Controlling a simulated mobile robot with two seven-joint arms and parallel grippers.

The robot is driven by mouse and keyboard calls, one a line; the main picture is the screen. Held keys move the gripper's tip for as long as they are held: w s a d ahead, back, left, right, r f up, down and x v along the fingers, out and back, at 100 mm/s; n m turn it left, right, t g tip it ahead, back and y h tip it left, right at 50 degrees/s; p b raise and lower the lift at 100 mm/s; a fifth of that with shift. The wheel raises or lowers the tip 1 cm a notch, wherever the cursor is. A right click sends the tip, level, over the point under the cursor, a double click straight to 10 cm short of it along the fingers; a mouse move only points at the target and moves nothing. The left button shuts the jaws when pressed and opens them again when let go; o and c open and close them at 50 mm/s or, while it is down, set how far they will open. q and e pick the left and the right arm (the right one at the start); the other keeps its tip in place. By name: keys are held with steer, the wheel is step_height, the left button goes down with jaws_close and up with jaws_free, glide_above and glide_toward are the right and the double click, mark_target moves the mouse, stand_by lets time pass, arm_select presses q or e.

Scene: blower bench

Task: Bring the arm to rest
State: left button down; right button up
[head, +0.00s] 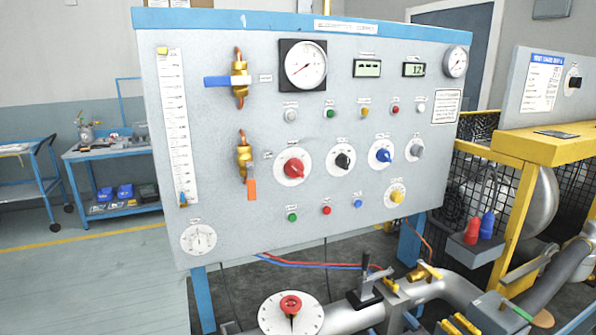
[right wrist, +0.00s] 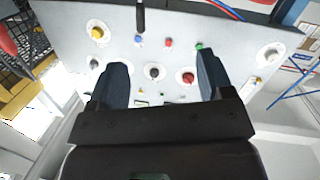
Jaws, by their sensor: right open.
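The task names no object, only the arm. My right gripper (right wrist: 161,64) shows in the right wrist view with its two dark fingers spread wide apart. Nothing is held between them. Beyond the fingers is the grey control panel (right wrist: 60,22), seen upside down, with a red knob (right wrist: 188,77) and a black knob (right wrist: 154,72) in the gap. The fingers hide parts of the panel; I cannot tell their exact distance from it. In the head view I cannot make out the right fingertips clearly. My left gripper is in neither view.
The panel (head: 225,215) fills the middle of the head view. Below it are a silver pipe (head: 345,318), a black lever (head: 366,270) and a red-centred dial (head: 291,312). A yellow-framed cage (head: 508,225) stands right. Open floor (head: 90,285) and a blue cart (head: 105,150) are left.

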steer(key=s+d+f+m+g+h, duration=0.2)
steer(key=s+d+f, duration=0.2)
steer(key=s+f, duration=0.5)
steer(key=s+d+f+m+g+h, duration=0.2)
steer(key=s+d+f, duration=0.2)
steer(key=s+f, duration=0.5)
steer(key=s, duration=0.3)
steer(key=shift+s+d+f+m+g, duration=0.3)
steer(key=shift+d+m+g, duration=0.1)
